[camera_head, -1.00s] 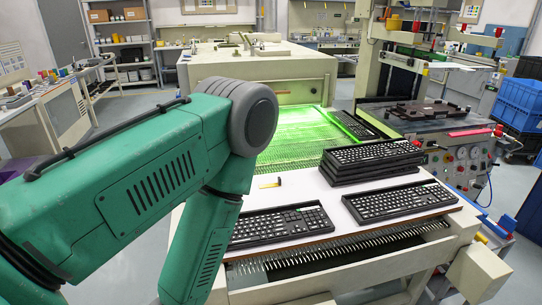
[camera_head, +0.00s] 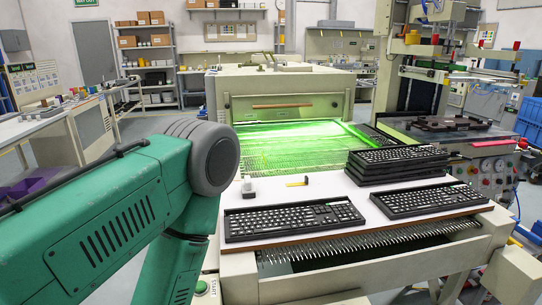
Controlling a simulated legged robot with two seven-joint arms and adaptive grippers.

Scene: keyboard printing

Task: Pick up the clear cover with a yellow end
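A small thing with a yellow end and a dark end (camera_head: 297,182) lies on the white tabletop (camera_head: 330,183), behind the front-left keyboard. To its left stands a small whitish, clear-looking block (camera_head: 248,188) on a grey base. Both are too small to tell which is the clear cover. My green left arm fills the left side of the picture, and its lower link drops out at the bottom edge. Neither of my grippers is in view. My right arm does not show.
Two black keyboards (camera_head: 292,219) (camera_head: 428,199) lie along the table's front. A keyboard stack (camera_head: 398,166) stands behind the right one. A green-lit conveyor (camera_head: 300,145) runs behind. A machine with control knobs (camera_head: 487,168) stands at the right. Tabletop around the small things is clear.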

